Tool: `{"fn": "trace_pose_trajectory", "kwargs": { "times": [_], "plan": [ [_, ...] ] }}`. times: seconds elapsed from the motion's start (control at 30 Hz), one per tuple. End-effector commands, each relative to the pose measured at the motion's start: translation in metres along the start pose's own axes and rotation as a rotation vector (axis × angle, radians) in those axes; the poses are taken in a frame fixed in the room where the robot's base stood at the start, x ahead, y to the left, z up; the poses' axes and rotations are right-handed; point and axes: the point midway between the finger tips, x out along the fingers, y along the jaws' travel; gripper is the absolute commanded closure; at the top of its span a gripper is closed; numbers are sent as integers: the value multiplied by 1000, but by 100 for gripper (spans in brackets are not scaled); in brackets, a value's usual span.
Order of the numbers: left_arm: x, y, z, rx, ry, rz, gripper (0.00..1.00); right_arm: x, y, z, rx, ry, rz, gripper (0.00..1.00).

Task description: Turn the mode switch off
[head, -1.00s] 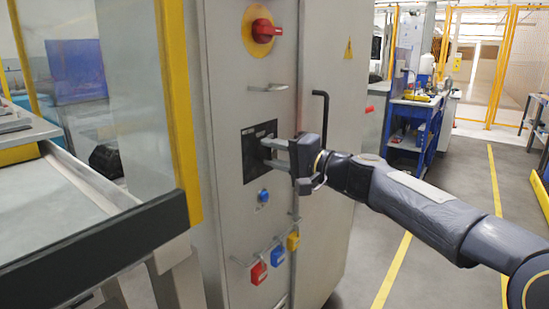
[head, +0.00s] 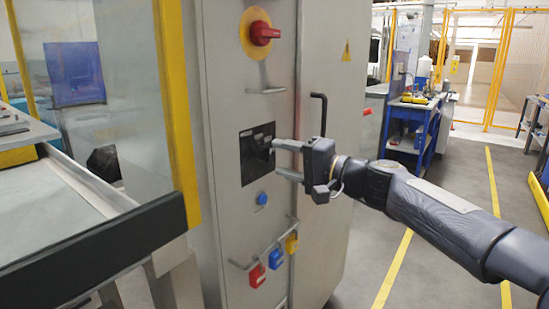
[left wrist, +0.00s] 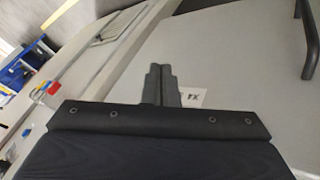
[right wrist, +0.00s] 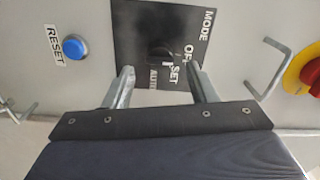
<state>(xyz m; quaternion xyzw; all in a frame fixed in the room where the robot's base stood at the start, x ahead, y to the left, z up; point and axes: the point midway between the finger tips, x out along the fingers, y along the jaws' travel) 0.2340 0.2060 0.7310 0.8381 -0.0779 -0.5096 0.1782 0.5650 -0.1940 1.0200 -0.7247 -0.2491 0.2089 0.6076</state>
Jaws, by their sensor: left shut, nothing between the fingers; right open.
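The mode switch sits on a black square panel (head: 257,152) on the front of the grey cabinet. In the right wrist view its dark knob (right wrist: 160,52) stands in the middle of the panel, beside the labels MODE, OFF, SET and AUTO. I cannot tell clearly which label the knob points to. My right gripper (head: 277,158) is open in front of the panel. In the right wrist view its fingers (right wrist: 160,73) are spread on either side of the knob, with nothing held. My left gripper (left wrist: 160,84) is shut and empty, seen only in the left wrist view.
A red knob on a yellow plate (head: 264,32) and a small handle (head: 266,91) are above the panel. A blue RESET button (head: 262,198) and coloured padlocks (head: 276,258) are below. A black door handle (head: 320,113) stands out to the right.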

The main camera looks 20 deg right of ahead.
Motion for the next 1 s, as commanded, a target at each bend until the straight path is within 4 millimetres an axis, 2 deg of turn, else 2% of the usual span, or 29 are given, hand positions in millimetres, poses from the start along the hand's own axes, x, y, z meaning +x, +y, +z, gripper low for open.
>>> {"fn": "trace_pose_trajectory", "kwargs": {
  "times": [0.1, 0.3, 0.8, 0.87, 0.97, 1.0],
  "plan": [
    [1, 0, 0, 0, 0, 0, 100, -22, 0, 0, 0, 3, 1, 48],
    [1, 0, 0, 0, 0, 0, 100, -40, 0, 0, 1, 0, 1, 48],
    [1, 0, 0, 0, 0, 0, 100, -43, 1, 1, -1, -2, 3, 48],
    [1, 0, 0, 0, 0, 0, 100, -46, 3, 7, -11, -10, 16, 48],
    [1, 0, 0, 0, 0, 0, 100, -60, 17, 33, -58, -50, 85, 48],
    [1, 0, 0, 0, 0, 0, 100, -70, 27, 48, -87, -74, 131, 48]
  ]
}}
